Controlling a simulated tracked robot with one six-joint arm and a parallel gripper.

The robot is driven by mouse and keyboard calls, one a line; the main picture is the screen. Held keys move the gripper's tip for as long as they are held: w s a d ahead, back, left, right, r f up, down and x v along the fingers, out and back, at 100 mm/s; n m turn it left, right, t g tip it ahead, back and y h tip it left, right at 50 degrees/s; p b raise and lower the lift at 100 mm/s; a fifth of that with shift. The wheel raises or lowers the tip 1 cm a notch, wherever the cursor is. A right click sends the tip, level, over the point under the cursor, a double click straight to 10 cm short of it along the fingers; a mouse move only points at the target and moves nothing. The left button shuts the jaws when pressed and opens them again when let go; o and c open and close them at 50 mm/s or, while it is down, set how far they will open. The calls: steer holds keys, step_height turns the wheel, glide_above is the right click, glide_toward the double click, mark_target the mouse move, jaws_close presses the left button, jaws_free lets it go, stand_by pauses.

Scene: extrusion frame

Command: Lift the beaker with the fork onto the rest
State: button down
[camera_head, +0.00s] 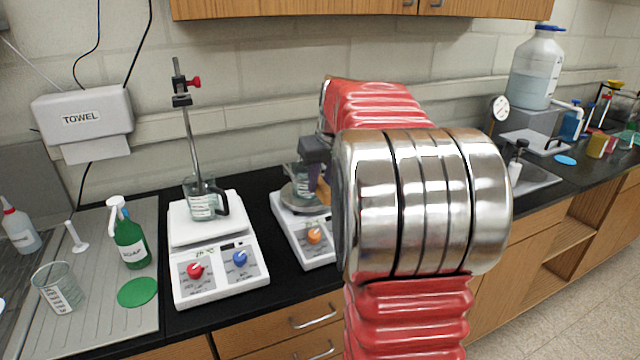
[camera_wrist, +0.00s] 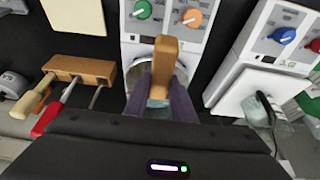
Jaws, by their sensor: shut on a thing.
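My gripper (camera_wrist: 160,90) is shut on a tan wooden handle (camera_wrist: 163,60), which I take to be the fork's. In the head view my gripper (camera_head: 314,150) is over the middle hot plate (camera_head: 288,225), with the handle (camera_head: 323,190) below it. A glass beaker (camera_head: 303,180) shows there, beside the handle and partly hidden by my gripper. The fork's prongs are hidden, so I cannot tell whether they touch the beaker. I cannot identify the rest for certain.
A left hot plate (camera_head: 215,265) carries another beaker (camera_head: 200,205) with a black handle, beside a clamp stand. A wooden rack (camera_wrist: 85,68) with a red-handled tool (camera_wrist: 50,115) stands left in the wrist view. A green disc (camera_head: 137,292) lies near the soap bottle (camera_head: 129,240).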

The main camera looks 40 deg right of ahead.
steer(key=shift+r, duration=2.15)
stand_by(0.4)
steer(key=shift+s+d, duration=0.1)
stand_by(0.4)
